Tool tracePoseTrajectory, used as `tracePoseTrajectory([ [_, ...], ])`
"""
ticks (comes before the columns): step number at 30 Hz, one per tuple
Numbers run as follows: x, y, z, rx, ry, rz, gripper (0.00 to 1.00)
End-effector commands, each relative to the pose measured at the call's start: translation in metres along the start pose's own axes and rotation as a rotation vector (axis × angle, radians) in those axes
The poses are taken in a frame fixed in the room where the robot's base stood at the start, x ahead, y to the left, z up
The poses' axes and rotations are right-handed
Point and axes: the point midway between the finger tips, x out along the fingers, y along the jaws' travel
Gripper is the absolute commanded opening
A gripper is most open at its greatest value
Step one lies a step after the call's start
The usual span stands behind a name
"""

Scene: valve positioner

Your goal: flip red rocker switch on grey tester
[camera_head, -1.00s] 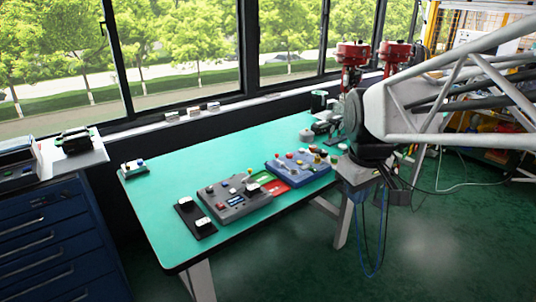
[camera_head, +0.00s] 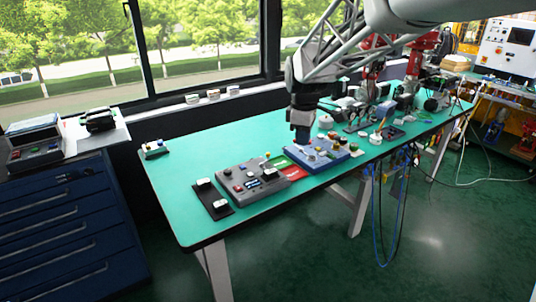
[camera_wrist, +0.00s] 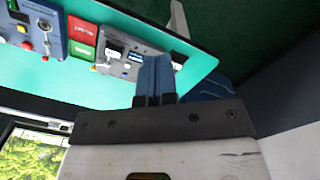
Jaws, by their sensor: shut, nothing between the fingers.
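The grey tester (camera_head: 262,187) lies on the green table, a flat box with small buttons, a display and a yellow knob. A small red part (camera_head: 237,189) shows on its left side; it is too small to tell its position. In the wrist view the tester (camera_wrist: 113,62) is partly hidden behind my fingers. My gripper (camera_head: 302,138) is over the back of the blue control box, right of the tester and apart from it. Its blue fingers (camera_wrist: 154,58) are together and empty in the wrist view.
The blue control box (camera_head: 318,158) stands right of the tester, with a red and green card (camera_head: 290,172) between them. A dark panel with white switches (camera_head: 211,198) is left of it.

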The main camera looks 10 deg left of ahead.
Motion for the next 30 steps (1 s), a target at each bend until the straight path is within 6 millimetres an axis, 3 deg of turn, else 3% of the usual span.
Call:
tracePoseTrajectory([
  [15,0.06,0.063,-0.129,-0.432,-0.028,-0.061,0.0],
  [30,0.136,0.093,-0.252,-0.83,-0.041,-0.123,0.0],
])
